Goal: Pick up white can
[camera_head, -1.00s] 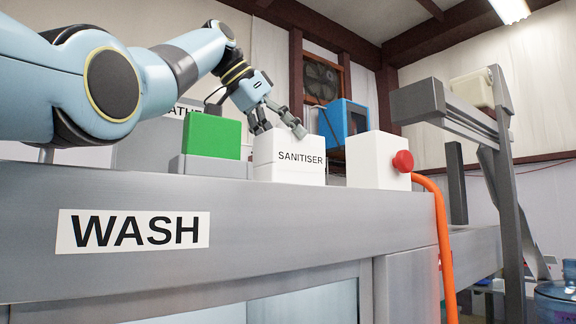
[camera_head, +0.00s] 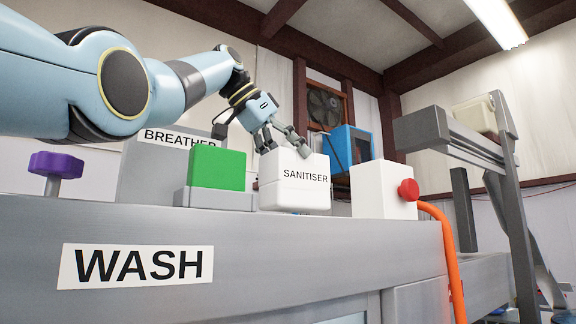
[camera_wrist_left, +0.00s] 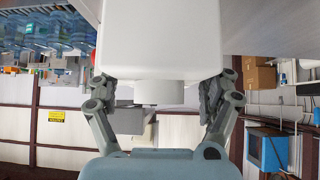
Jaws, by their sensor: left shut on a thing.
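The white can (camera_head: 294,186), labelled SANITISER, is at the top of the grey WASH machine (camera_head: 330,258) in the head view, right of a green block. My left gripper (camera_head: 284,148) comes down on it from above, fingers at its top. In the left wrist view the white can (camera_wrist_left: 160,40) fills the top middle, with a round white cap facing the gripper. The fingers of my left gripper (camera_wrist_left: 161,88) lie on both sides of it, shut on it. My right gripper is not in view.
The green block (camera_head: 218,168) stands close on the left, with a grey BREATHER box (camera_head: 150,165) behind. A white box (camera_head: 380,190) with a red button (camera_head: 408,190) and orange hose (camera_head: 446,245) stands on the right. A purple knob (camera_head: 56,165) is far left.

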